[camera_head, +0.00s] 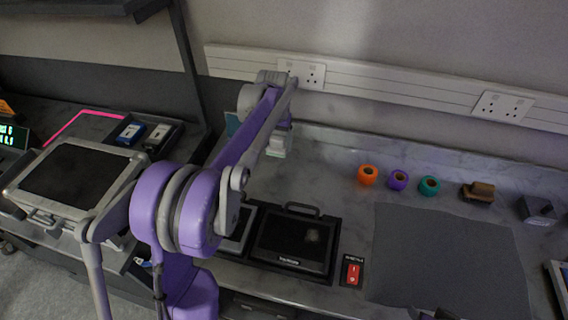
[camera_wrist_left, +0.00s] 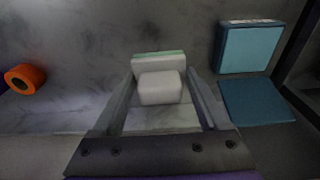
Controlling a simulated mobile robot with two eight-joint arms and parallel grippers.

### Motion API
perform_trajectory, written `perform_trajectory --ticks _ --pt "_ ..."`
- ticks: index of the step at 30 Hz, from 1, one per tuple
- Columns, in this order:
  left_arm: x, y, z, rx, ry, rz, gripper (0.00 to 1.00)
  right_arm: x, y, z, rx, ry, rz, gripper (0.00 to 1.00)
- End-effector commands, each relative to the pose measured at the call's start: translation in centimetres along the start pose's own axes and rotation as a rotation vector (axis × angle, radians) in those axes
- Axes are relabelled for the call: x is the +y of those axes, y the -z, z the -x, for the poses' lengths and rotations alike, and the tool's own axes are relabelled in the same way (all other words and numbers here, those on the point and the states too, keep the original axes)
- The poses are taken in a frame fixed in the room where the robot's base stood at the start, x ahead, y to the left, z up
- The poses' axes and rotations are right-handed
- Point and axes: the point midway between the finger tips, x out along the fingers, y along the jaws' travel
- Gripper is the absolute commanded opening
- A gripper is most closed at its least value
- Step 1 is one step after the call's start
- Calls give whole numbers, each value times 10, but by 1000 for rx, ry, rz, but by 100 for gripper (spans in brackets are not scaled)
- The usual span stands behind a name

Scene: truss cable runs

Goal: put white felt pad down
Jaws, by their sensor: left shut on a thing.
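The white felt pad (camera_wrist_left: 160,88) sits between the fingers of my left gripper in the left wrist view. It looks like a small pale block with a wider white part and a green edge behind it. In the head view the white pad (camera_head: 276,146) shows below my left gripper (camera_head: 279,124), near the back of the marble counter. My left gripper is shut on it. Whether the pad touches the counter is hard to tell. A dark shape (camera_head: 440,314) at the bottom edge of the head view may be my right gripper; its jaws cannot be made out.
Orange (camera_head: 368,175), purple (camera_head: 398,180) and teal (camera_head: 429,185) tape rolls stand right of the arm, beside a brown item (camera_head: 478,192). A grey mat (camera_head: 450,255) lies at right. A black case (camera_head: 295,242) and red switch (camera_head: 353,273) sit in front. A teal box (camera_wrist_left: 250,48) stands nearby.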

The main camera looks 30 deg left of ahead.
Motion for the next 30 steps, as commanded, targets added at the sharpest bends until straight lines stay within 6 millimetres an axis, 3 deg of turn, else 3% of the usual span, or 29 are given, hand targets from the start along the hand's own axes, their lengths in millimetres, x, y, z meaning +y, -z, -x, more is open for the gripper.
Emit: perform_trajectory --ticks 4,11,17,29,30 --pt "0 -4 -28 0 0 -1 7 0 -1 -1 -1 0 0 54" --pt "1 -6 -47 0 0 -2 7 0 -2 -1 -1 0 0 54" --pt "1 -9 -74 0 0 -2 7 0 -2 -2 -2 0 0 54" --pt "1 -11 -81 -1 0 -2 7 0 -5 -4 -5 0 0 54" --pt "1 -10 -81 0 0 -2 82 0 -5 -4 -5 0 0 54"
